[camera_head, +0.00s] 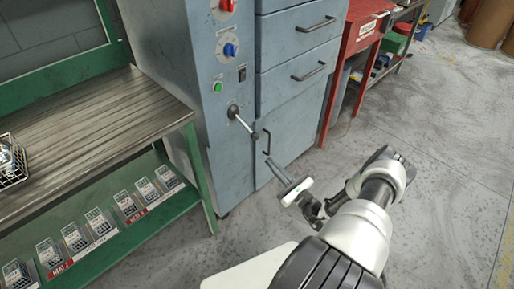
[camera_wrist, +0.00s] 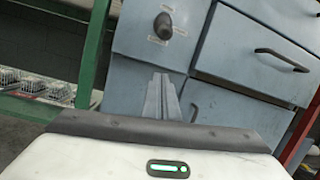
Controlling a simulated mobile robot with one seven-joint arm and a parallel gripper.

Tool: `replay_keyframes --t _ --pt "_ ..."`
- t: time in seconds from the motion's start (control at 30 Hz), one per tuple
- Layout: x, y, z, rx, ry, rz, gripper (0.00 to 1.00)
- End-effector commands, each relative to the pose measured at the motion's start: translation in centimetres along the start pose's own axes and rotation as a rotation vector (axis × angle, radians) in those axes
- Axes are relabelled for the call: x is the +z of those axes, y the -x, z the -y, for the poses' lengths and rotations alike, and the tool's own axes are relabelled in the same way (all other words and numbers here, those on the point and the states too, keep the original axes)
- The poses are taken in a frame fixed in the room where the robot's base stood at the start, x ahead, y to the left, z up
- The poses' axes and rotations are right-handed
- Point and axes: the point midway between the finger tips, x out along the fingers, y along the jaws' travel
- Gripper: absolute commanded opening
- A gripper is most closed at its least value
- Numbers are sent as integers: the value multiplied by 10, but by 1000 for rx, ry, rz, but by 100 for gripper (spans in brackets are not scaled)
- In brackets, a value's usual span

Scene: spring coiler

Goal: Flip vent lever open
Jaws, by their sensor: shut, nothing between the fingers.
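The vent lever (camera_head: 244,124) is a thin metallic rod on the front of the blue-grey cabinet. It runs from a dark round pivot down and to the right to a small black knob. In the wrist view the lever (camera_wrist: 163,25) shows end-on as a dark knob above my fingers. My gripper (camera_head: 269,158) is shut and empty, its fingertips just below and to the right of the lever's knob. The fingers (camera_wrist: 161,76) point toward the cabinet face in the wrist view. I cannot tell for certain whether they touch the lever; they look apart.
Above the lever are a green button (camera_head: 218,87), a blue knob (camera_head: 230,50) and a red knob (camera_head: 227,5). Drawers with dark handles (camera_head: 309,71) are to the right. A green workbench (camera_head: 100,128) with small bins stands left.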

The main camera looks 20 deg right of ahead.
Motion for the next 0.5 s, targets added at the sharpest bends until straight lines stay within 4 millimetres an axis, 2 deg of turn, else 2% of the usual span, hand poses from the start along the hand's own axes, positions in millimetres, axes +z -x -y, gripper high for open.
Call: replay_keyframes --t 0.33,0.5 --pt "0 -1 0 -2 -1 0 0" --pt "0 -16 -1 2 0 2 0"
